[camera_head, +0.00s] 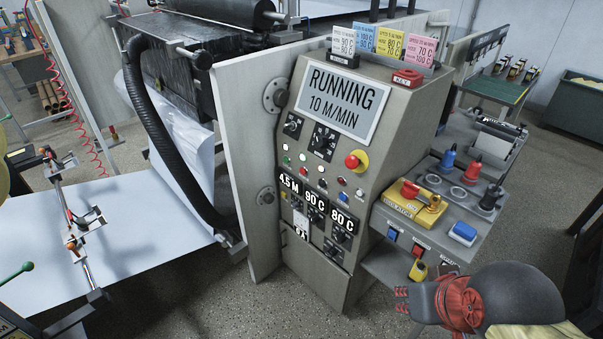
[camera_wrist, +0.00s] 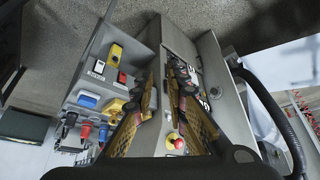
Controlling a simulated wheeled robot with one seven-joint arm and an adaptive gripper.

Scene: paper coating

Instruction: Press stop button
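The grey control panel (camera_head: 320,228) stands mid-view in the head view, under a display (camera_head: 342,103) reading "RUNNING 10 M/MIN". A red mushroom button on a yellow base (camera_head: 356,160) sits at its upper right; it also shows low in the wrist view (camera_wrist: 175,142). Small buttons, including a red one (camera_head: 305,170), sit left of it. Their labels are too small to read, so I cannot tell which is marked stop. My gripper (camera_head: 403,301) is at the lower right of the head view, apart from the panel. In the wrist view its fingers (camera_wrist: 166,72) are apart with nothing between them.
A side console with a yellow isolator with a red handle (camera_head: 418,197), a blue block (camera_head: 463,233) and coloured plugs stands between my gripper and the panel's right side. A black hose (camera_head: 165,140) and white sheet (camera_head: 120,245) lie left. Speckled floor is open in front.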

